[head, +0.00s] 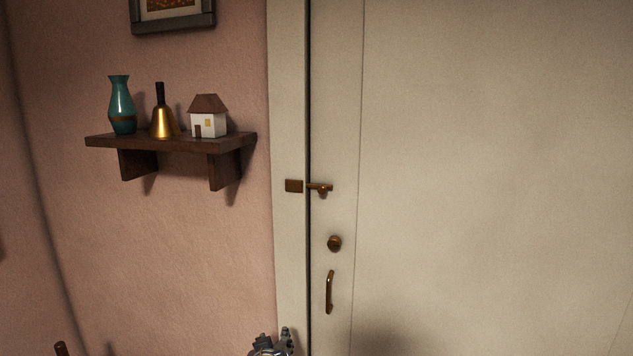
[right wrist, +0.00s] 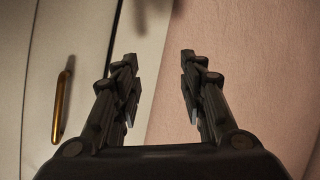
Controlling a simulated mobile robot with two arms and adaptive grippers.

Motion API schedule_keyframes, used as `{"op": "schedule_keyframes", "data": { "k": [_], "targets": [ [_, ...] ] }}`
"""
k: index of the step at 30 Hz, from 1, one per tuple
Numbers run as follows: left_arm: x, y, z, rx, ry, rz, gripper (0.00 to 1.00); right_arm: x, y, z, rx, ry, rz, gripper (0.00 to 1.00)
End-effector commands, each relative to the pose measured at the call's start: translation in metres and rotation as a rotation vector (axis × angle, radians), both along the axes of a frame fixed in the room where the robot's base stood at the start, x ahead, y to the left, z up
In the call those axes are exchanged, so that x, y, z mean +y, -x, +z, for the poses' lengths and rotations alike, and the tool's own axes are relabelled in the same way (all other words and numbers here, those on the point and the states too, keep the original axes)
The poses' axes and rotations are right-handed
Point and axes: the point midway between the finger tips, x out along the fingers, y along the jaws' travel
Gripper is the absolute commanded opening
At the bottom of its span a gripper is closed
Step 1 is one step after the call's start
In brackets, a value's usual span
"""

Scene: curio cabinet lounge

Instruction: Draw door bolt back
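The brass door bolt (head: 320,188) is a short horizontal bar with a small knob, near the left edge of the pale door (head: 480,180). Its left end reaches the dark door gap. A brown keeper plate (head: 293,186) sits level with it on the frame; a thin gap seems to show between them. My right gripper (head: 272,343) is at the bottom of the head view, well below the bolt and in front of the frame. In the right wrist view its fingers (right wrist: 160,90) are apart with nothing between them. My left gripper is not in view.
Below the bolt are a round brass knob (head: 334,242) and a vertical brass handle (head: 329,292), also in the right wrist view (right wrist: 62,100). A wall shelf (head: 185,145) holds a teal vase (head: 121,105), a bell (head: 163,120) and a small house (head: 208,122).

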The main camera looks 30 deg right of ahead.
Motion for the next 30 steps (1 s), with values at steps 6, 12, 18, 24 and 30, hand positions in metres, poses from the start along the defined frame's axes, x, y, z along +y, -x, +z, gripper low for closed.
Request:
{"op": "schedule_keyframes", "data": {
  "k": [6,12,18,24,30],
  "targets": [
    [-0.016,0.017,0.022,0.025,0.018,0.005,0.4,-0.03,0.008,0.247,-0.429,-0.062,-0.25,0.38],
    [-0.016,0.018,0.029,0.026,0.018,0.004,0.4,-0.046,0.049,0.349,-0.662,-0.142,-0.387,0.38],
    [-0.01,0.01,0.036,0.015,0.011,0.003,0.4,-0.059,0.053,0.369,-0.711,-0.16,-0.42,0.38],
    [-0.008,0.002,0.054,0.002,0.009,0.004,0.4,-0.087,0.029,0.371,-0.709,-0.156,-0.419,0.38],
    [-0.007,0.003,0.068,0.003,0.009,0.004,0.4,-0.115,0.005,0.37,-0.707,-0.157,-0.419,0.38]
  ]
}}
